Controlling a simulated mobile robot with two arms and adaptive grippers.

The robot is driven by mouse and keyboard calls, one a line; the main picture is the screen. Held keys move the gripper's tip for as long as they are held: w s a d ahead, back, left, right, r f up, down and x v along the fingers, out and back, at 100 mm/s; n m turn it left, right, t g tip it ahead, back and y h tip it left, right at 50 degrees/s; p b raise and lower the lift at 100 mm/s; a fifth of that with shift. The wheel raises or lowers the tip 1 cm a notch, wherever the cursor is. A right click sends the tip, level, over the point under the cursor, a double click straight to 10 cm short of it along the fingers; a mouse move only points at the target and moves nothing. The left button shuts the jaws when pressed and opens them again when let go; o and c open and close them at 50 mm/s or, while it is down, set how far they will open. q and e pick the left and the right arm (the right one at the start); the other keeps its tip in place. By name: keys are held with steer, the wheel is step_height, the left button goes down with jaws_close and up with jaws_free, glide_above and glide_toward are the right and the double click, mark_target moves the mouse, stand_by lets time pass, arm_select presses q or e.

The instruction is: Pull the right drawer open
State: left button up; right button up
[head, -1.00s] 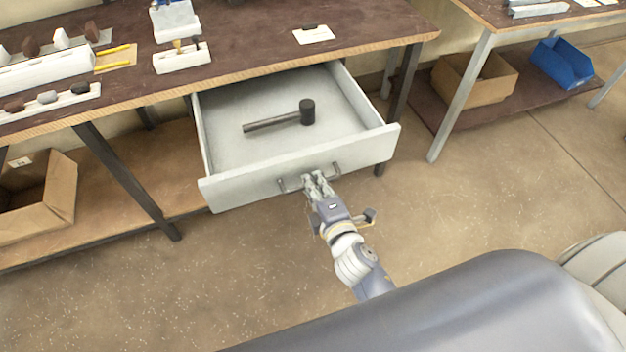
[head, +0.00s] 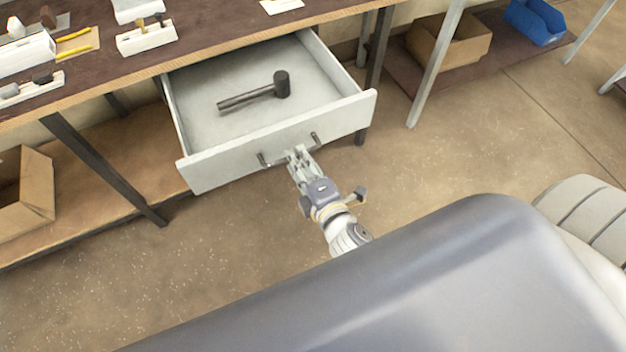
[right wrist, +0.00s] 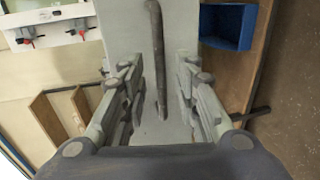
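The right drawer (head: 215,160) is pale grey and stands pulled out under the bench, its inside showing. Its dark bar handle (head: 264,159) is on the front panel. My right gripper (head: 298,153) is at the middle of the handle, which its fingers partly hide in the head view. In the right wrist view, the fingers of my right gripper (right wrist: 160,95) stand apart, with the dark handle bar (right wrist: 158,60) between them and a gap visible on both sides. My left gripper is not in view.
A dark hammer (head: 253,93) lies in the drawer. The bench top (head: 215,32) holds white trays and small parts. A cardboard box (head: 38,185) is on the lower shelf at left. Another carton (head: 465,45) and a blue bin (head: 535,22) are at right. Floor before the drawer is clear.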

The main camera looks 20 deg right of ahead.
steer(key=v, duration=0.8)
steer(key=shift+s, duration=0.3)
steer(key=s+a+f+m+g, duration=0.1)
steer(key=s+f+m+g, duration=0.3)
steer(key=f, duration=1.1)
steer(key=s+a+f+m+g, duration=0.1)
steer(key=s+f+m+g, duration=0.3)
steer(key=f, duration=1)
steer(key=s+d+f+m+g, duration=0.3)
steer(key=s+d+f+m, duration=0.1)
steer(key=s+f, duration=0.4)
steer(key=s+d+f+m+g+p, duration=0.1)
steer(key=s+d+f+m+g, duration=0.2)
steer(key=s+f, duration=0.6)
steer(key=s+d+m, duration=0.1)
steer(key=s+d, duration=0.1)
steer(key=s, duration=0.2)
steer(key=shift+s+d+g+h, duration=0.2)
steer(key=shift+d+g+h, duration=0.1)
steer(key=shift+d, duration=0.1)
steer(key=shift+f, duration=0.15)
